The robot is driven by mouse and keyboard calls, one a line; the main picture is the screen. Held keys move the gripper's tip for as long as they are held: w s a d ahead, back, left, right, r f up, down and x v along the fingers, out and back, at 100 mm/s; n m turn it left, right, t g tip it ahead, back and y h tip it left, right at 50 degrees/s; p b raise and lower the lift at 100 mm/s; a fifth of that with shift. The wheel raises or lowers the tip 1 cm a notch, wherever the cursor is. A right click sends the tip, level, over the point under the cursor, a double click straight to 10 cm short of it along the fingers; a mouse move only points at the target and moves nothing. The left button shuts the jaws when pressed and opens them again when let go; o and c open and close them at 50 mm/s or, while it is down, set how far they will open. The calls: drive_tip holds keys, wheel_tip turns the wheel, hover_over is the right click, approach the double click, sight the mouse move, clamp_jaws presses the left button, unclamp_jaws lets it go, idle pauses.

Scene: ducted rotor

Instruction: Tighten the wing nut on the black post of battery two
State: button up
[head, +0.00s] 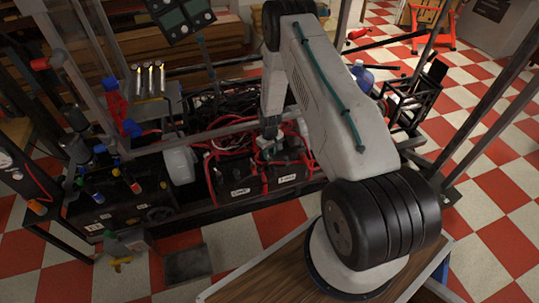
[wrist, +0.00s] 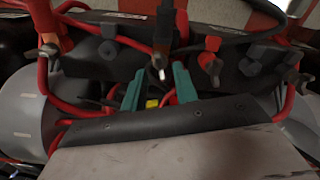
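In the head view two dark batteries with white labels sit side by side in the frame, a left one (head: 240,191) and a right one (head: 287,179). I cannot read clearly which is battery two. My gripper (head: 268,143) is above them. In the wrist view my gripper (wrist: 159,80) has two teal fingers spread apart, with a grey post (wrist: 162,62) with a bright tip appearing in line with the gap. I cannot tell if they touch it.
Red cables (wrist: 42,75) loop around the posts, and a black cable (wrist: 230,38) crosses near the top. In the head view a white cylinder (head: 179,165) stands left of the batteries. Metal frame bars (head: 215,133) cross close to the arm.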

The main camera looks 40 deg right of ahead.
drive_tip(key=shift+f, duration=0.85)
clamp_jaws()
